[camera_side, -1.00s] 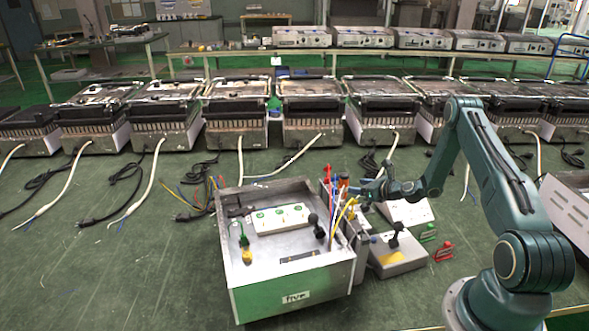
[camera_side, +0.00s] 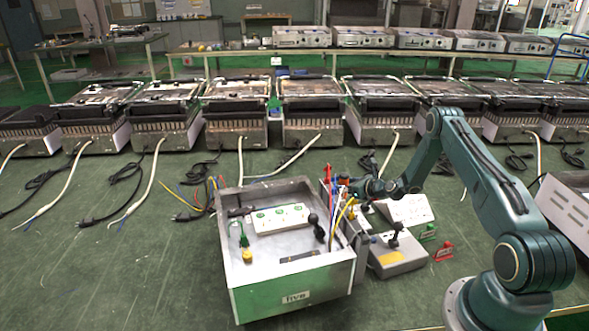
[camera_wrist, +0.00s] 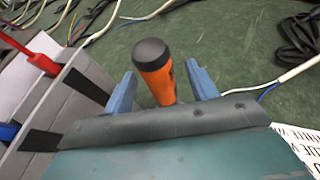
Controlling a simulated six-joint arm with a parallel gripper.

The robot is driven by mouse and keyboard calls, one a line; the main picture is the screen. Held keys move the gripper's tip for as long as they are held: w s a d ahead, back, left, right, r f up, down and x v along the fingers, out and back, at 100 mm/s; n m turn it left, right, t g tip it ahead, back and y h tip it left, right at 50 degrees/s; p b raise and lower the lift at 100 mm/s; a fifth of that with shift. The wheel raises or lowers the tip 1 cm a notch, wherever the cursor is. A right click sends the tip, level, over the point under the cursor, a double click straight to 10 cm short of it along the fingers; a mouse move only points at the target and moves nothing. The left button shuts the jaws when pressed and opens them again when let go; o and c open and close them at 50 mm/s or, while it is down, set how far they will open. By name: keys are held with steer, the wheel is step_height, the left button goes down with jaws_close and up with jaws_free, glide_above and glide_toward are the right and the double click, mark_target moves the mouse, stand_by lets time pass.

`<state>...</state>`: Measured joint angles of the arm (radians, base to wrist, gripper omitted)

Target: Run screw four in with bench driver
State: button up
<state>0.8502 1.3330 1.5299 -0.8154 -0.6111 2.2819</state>
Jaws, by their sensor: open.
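The bench driver appears to be the orange handle with a black cap (camera_wrist: 160,80) in the wrist view. It stands between the two blue fingers of my gripper (camera_wrist: 158,70), which are apart with a gap on both sides. In the side view my gripper (camera_side: 361,188) is at the tool holder on the right side of the open metal box (camera_side: 290,296); the orange handle is mostly hidden there. The lower end of the driver is hidden in the wrist view. I cannot make out screw four.
A red-handled tool (camera_wrist: 35,58) and a blue one (camera_wrist: 8,131) stand left of the orange handle. A white socket strip (camera_side: 279,219) lies in the metal box. A grey lever box (camera_side: 398,262) stands right of it, beside green (camera_side: 428,233) and red (camera_side: 443,252) tags.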

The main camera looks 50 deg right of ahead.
steer(key=shift+x, duration=1.85)
steer(key=shift+a, duration=0.2)
steer(key=shift+c, duration=0.3)
steer(key=shift+r, duration=0.1)
jaws_close()
steer(key=shift+r, duration=0.1)
step_height(320, 180, up, 20)
